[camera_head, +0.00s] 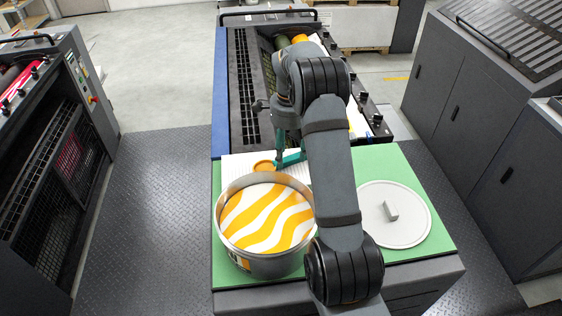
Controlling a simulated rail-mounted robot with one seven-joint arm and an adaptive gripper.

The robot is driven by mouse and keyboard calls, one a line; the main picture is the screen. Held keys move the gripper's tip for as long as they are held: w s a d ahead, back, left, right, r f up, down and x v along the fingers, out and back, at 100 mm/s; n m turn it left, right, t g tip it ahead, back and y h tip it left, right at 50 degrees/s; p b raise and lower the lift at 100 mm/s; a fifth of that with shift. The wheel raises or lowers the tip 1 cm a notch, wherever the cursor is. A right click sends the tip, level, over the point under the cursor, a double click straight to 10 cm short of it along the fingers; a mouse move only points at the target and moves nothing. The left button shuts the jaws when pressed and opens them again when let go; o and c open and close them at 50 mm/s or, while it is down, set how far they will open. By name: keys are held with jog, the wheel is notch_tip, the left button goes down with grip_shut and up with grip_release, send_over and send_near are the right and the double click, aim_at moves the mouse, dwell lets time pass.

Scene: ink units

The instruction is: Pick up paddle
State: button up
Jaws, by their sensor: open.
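The paddle appears to be the piece with a rounded orange end (264,166) and a teal handle (294,158). It lies on a white ribbed sheet (234,170) just behind the ink can. My gripper (281,158) is open and points down at the paddle, close to where the orange end meets the teal part. The fingertips are small, and my arm hides part of the handle. I cannot tell whether the fingers touch the paddle.
A large open metal can (222,222) holds orange-and-white striped ink, in front of the paddle. A round grey lid (394,214) with a handle lies right of my arm. Both rest on a green mat (424,196). The printing machine (240,90) stands behind. Dark cabinets flank both sides.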

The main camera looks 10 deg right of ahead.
jog(key=shift+f, duration=1.15)
jog(key=c, duration=0.4)
grip_shut()
